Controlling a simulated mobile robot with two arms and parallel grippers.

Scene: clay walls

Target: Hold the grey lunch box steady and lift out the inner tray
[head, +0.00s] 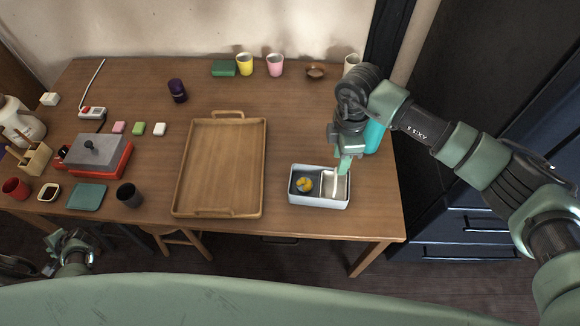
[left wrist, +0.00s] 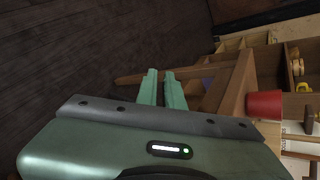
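The grey lunch box (head: 319,204) stands on the table right of the wooden tray. Its left part holds yellow food; the light inner tray (head: 328,180) shows in its right part. My right gripper (head: 343,170) points down over the right part, its fingertips at the inner tray. Whether it grips the tray is too small to tell. My left gripper (head: 72,258) is low at the left, off the table's front edge and far from the box. In the left wrist view its fingers (left wrist: 161,74) are a little apart with nothing between them.
A wooden tray (head: 222,165) lies mid-table. A teal object (head: 375,136) stands behind my right gripper. Cups and a bowl (head: 316,72) line the back. A red mug (head: 16,188), dark cup (head: 129,195) and red appliance (head: 97,158) crowd the left. Stools stand below the front edge.

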